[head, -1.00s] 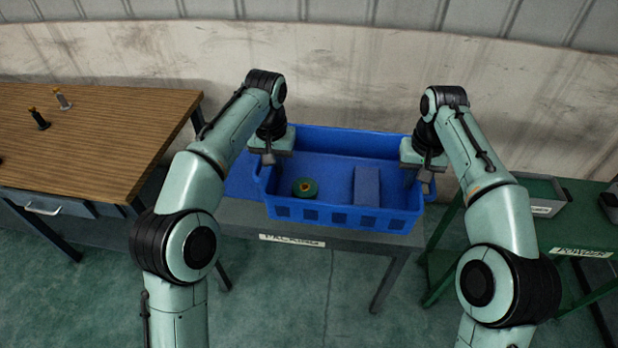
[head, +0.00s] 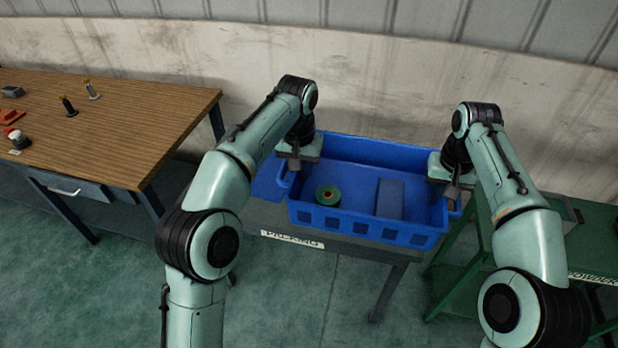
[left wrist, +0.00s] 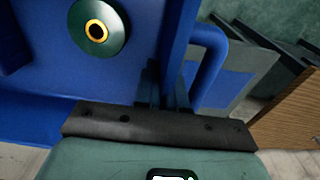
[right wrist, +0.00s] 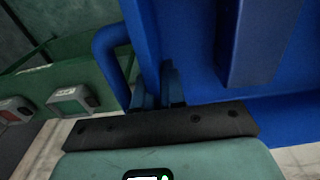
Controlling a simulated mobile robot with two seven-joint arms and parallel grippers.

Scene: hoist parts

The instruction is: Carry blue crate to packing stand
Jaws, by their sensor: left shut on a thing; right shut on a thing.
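The blue crate (head: 370,228) is upright over the grey packing stand (head: 345,252). I cannot tell whether its bottom touches the top. A round green part (head: 327,196) with a yellow-rimmed centre lies inside at the left, and a blue-grey block (head: 389,198) at the right. My left gripper (head: 293,165) is shut on the crate's left end, and the left wrist view shows its fingers (left wrist: 165,92) at the handle (left wrist: 208,62). My right gripper (head: 452,190) is shut on the right end, and the right wrist view shows its fingers (right wrist: 158,92) at that handle (right wrist: 112,60).
A flat blue surface (head: 266,182) shows on the stand left of the crate. A wooden workbench (head: 110,130) with small parts stands at the left. A green stand (head: 470,265) with a tray is close at the right. A stained wall (head: 380,80) runs behind.

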